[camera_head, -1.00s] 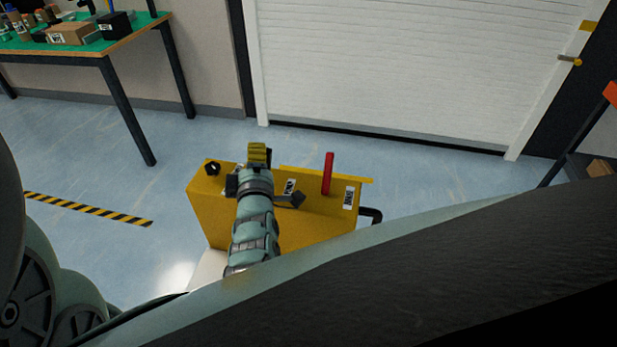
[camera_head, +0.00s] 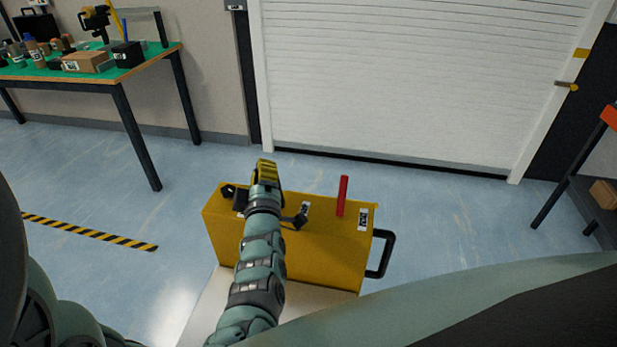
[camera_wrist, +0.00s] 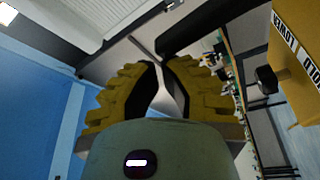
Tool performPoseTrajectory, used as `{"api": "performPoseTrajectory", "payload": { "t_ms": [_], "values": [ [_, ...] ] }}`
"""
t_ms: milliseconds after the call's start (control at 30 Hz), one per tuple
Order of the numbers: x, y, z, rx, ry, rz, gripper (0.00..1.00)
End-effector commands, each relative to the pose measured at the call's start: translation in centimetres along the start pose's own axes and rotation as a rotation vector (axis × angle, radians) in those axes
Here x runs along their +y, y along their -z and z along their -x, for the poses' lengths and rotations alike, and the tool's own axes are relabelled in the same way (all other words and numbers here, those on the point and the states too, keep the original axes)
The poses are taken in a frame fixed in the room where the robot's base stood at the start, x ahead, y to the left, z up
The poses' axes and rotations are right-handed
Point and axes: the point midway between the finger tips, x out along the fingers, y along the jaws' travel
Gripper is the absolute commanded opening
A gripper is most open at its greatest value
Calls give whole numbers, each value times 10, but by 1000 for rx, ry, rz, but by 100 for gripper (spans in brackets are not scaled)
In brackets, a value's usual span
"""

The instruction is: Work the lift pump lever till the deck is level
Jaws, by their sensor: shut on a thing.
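The yellow pump unit (camera_head: 320,250) stands in the middle of the head view, with a red handle (camera_head: 342,196) upright on its right part. My gripper (camera_head: 264,172) is over the unit's left part.
A black loop handle (camera_head: 387,254) sticks out of the unit's right side. A green-topped bench (camera_head: 150,58) with boxes and tools stands back left. A white roller door (camera_head: 400,80) is behind. Blue floor with a striped tape line (camera_head: 90,232) is clear at left.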

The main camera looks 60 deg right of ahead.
Motion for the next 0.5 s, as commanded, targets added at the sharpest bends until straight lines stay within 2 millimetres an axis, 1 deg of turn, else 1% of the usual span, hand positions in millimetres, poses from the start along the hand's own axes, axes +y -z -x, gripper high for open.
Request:
{"api": "performPoseTrajectory", "payload": {
  "t_ms": [33,267,500],
  "values": [
    [-2,-4,10,-6,4,1,0],
    [-2,-4,39,-8,4,1,0],
    [-1,-4,76,-10,3,1,0]
  ]
}}
